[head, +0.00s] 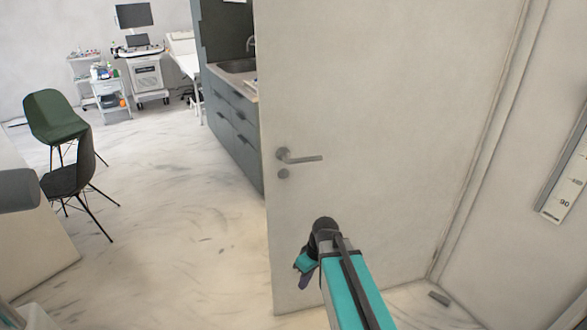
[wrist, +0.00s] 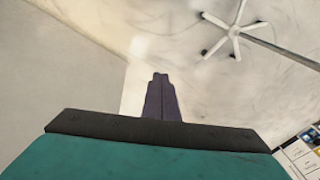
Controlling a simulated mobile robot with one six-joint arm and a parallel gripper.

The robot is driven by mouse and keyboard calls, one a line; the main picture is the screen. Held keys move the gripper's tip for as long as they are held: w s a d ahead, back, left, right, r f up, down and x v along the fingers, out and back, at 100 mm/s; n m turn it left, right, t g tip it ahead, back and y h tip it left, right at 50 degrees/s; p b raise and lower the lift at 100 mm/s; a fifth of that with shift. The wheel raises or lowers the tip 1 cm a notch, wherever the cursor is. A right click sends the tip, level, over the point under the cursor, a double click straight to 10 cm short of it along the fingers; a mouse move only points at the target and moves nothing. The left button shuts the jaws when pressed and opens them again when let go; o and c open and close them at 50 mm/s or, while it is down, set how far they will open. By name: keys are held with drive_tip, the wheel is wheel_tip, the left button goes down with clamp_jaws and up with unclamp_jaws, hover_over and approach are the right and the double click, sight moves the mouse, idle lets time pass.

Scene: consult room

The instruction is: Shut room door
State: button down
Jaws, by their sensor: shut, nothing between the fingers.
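The room door (head: 390,110) stands open in the right half of the head view, a pale grey panel with its free edge toward the left. Its lever handle (head: 300,157) sits near that free edge, with a round lock plate below it. My gripper (head: 304,282) is low in front of the door, below the handle and near the free edge. In the wrist view my gripper (wrist: 160,78) shows its dark fingers together, with nothing between them. A pale panel, likely the door (wrist: 60,80), fills the left of the wrist view. I cannot tell whether the gripper touches the door.
A green chair (head: 52,115) and a dark chair (head: 70,178) stand at the left. Grey cabinets with a sink (head: 232,130) stand behind the door edge. A small doorstop-like block (head: 438,298) lies by the wall. A white wheeled base (wrist: 235,32) shows in the wrist view.

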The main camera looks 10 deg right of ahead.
sight(293, 163)
drive_tip(key=w+d+r+n+t, duration=0.1)
drive_tip(key=w+r, duration=0.3)
drive_tip(key=r, duration=0.9)
drive_tip(key=w+d+r+n+t+y, duration=0.1)
drive_tip(key=w+r+n+t, duration=0.2)
drive_tip(key=r, duration=1)
drive_tip(key=w+d+r+n+t, duration=0.1)
drive_tip(key=w+r+n, duration=0.3)
drive_tip(key=r, duration=0.9)
drive_tip(key=shift+w+d+r+t, duration=0.25)
drive_tip(key=shift+w+r+t, duration=0.15)
drive_tip(key=shift+t, duration=0.3)
drive_tip(key=shift+w+a+f+p, duration=0.4)
drive_tip(key=shift+w+f+p, duration=0.35)
drive_tip(key=shift+w+f, duration=0.6)
drive_tip(key=shift+w+a+f+p, duration=0.45)
drive_tip(key=shift+w+f+p, duration=0.35)
drive_tip(key=shift+w, duration=1)
drive_tip(key=shift+w+a+f+p, duration=0.4)
drive_tip(key=shift+w+f+p, duration=0.25)
drive_tip(key=shift+w+f, duration=0.75)
drive_tip(key=shift+w+a+r, duration=0.1)
drive_tip(key=shift+w, duration=0.15)
